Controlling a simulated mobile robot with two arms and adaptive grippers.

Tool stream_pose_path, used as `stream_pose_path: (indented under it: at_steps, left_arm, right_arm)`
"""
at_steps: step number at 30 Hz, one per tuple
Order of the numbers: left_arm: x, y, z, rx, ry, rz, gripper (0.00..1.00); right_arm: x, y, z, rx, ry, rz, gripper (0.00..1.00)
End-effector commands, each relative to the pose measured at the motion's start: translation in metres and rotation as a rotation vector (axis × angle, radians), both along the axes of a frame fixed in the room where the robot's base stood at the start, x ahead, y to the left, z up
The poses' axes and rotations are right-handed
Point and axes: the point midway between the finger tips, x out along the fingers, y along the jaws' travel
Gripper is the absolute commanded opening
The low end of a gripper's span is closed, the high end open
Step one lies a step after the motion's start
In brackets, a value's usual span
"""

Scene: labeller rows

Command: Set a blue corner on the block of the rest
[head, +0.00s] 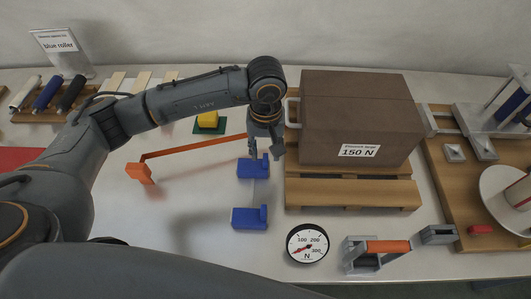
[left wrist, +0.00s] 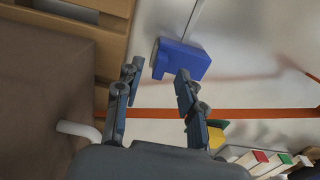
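Two blue corners lie on the pale table left of the brown box: the farther one (head: 252,168) just below my left gripper, the nearer one (head: 249,217) toward the front. My left gripper (head: 265,150) points down with its fingers spread. In the left wrist view a blue corner (left wrist: 181,60) shows just beyond the open fingertips (left wrist: 160,72), with nothing gripped. A yellow block (head: 208,119) sits on a green pad behind; which thing is the rest is not clear. My right gripper is not in view.
The brown box (head: 350,112) marked 150 N stands on a wooden pallet (head: 355,193) with a pale bar at its left side. An orange strip (head: 195,147) runs to an orange block (head: 140,173). A force dial (head: 307,243) and orange-handled tool (head: 385,246) stand in front.

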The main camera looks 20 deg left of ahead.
Motion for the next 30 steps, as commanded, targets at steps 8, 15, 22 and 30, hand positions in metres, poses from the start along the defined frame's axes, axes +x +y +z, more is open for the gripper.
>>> stream_pose_path:
  at_steps: [8,15,22,30]
  left_arm:
    - [0.001,0.000,0.062,-0.001,-0.007,-0.002,0.39]
    - [0.001,0.000,0.094,0.000,-0.004,-0.001,0.39]
    - [0.000,0.000,0.100,0.000,0.000,-0.001,0.39]
    - [0.000,0.000,0.100,0.000,-0.001,-0.001,0.39]
  right_arm:
    - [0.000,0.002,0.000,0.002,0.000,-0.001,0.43]
    - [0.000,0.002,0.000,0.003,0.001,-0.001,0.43]
    - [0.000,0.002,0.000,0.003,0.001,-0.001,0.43]
    - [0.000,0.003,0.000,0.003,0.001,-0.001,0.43]
